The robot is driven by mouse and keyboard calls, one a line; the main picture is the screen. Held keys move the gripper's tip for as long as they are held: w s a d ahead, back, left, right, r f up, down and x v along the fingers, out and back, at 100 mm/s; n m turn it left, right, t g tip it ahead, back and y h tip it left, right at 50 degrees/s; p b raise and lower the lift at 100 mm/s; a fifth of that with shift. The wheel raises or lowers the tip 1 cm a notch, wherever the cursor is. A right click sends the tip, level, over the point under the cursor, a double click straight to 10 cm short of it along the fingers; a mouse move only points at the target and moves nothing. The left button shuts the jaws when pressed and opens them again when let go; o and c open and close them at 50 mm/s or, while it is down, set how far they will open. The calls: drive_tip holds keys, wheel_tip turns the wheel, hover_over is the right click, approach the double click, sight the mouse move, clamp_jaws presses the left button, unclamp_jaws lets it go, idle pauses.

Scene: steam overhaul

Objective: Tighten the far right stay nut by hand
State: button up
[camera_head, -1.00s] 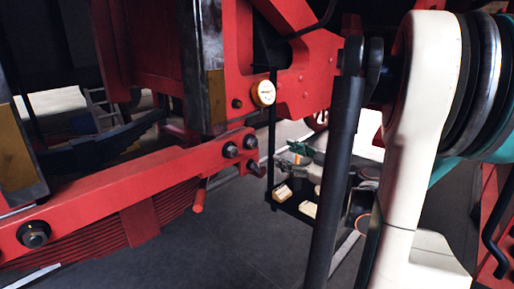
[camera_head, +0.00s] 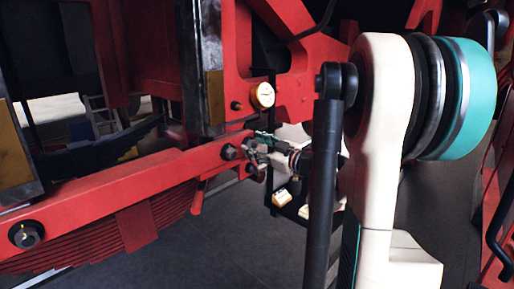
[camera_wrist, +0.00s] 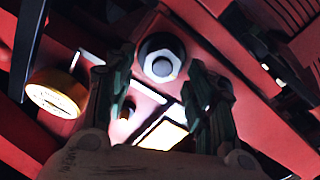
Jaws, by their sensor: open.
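A grey hex nut with a round stud end (camera_wrist: 162,60) is on the red bar in the wrist view. It sits between and just beyond the fingertips of my gripper (camera_head: 253,148), with a gap on both sides. My gripper is open and empty, its two dark green fingers also showing in the wrist view (camera_wrist: 160,70). In the head view my gripper is at the right end of the red stay bar (camera_head: 130,180) and hides one nut there. Another dark nut (camera_head: 229,152) shows just left of it, and one more (camera_head: 27,234) at the bar's left end.
A round white-faced gauge (camera_head: 262,95) is on the red frame above my gripper; it also shows at left in the wrist view (camera_wrist: 55,93). A dark tray with pale blocks (camera_head: 282,198) stands below. Red leaf springs (camera_head: 100,235) lie under the bar.

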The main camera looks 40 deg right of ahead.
drive_tip(key=c, duration=1.1)
drive_tip(key=shift+o, duration=0.2)
drive_tip(key=shift+m, duration=0.3)
drive_tip(key=m, duration=0.3)
drive_tip(key=shift+d+m, duration=0.15)
drive_tip(key=shift+m, duration=0.15)
drive_tip(key=m, duration=0.4)
drive_tip(key=shift+d+m+p, duration=0.2)
drive_tip(key=shift+m+p, duration=0.1)
drive_tip(key=shift+p, duration=0.1)
drive_tip(key=shift+d+f+m, duration=0.15)
drive_tip(key=shift+m, duration=1.75)
drive_tip(key=shift+d+f+m, duration=0.1)
drive_tip(key=shift+m, duration=1.8)
